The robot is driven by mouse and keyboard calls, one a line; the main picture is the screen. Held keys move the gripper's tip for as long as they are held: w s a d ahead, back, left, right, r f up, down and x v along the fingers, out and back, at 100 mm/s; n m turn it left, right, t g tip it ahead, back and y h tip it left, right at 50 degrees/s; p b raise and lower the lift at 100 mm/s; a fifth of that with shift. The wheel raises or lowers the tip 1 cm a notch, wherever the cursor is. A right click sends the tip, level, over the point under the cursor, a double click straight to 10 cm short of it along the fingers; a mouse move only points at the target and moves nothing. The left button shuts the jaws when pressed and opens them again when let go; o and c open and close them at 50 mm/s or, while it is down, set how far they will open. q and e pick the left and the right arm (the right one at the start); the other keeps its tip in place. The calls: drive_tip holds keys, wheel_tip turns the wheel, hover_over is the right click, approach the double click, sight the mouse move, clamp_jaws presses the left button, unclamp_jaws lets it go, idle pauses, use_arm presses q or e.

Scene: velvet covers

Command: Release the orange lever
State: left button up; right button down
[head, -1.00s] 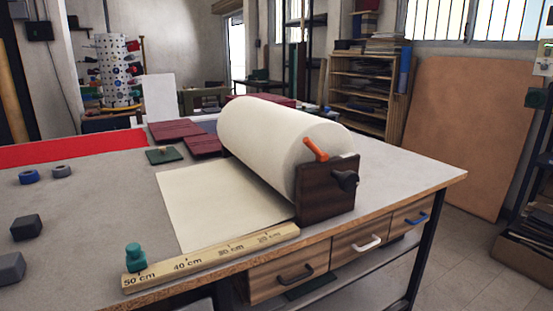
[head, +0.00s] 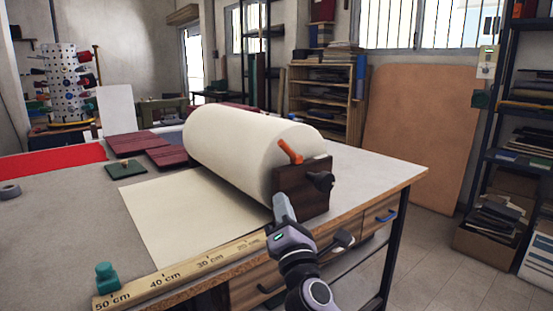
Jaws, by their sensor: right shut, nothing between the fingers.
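The orange lever (head: 290,152) sticks up at a slant, leaning up and to the left, at the top of the dark wooden end block (head: 302,190). The block stands at the near right end of a large cream roll (head: 240,147). A dark knob (head: 321,181) is on the block's right face. My right gripper (head: 283,204) is in front of the block, below the lever and apart from it. It is shut and empty. My left gripper is not in view.
A cream sheet (head: 190,215) lies flat from the roll to a wooden ruler (head: 205,262) along the table's front edge. A teal weight (head: 106,277) stands at the ruler's left end. Dark red covers (head: 135,145) lie behind. Drawers (head: 255,288) sit under the tabletop.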

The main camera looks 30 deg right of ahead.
sight(289, 151)
drive_tip(key=s+d+r+p+x, duration=0.1)
drive_tip(key=p+x, duration=0.2)
drive_tip(key=x, duration=0.9)
drive_tip(key=shift+d+r, duration=0.45)
drive_tip(key=shift+r, duration=0.05)
drive_tip(key=shift+w, duration=0.2)
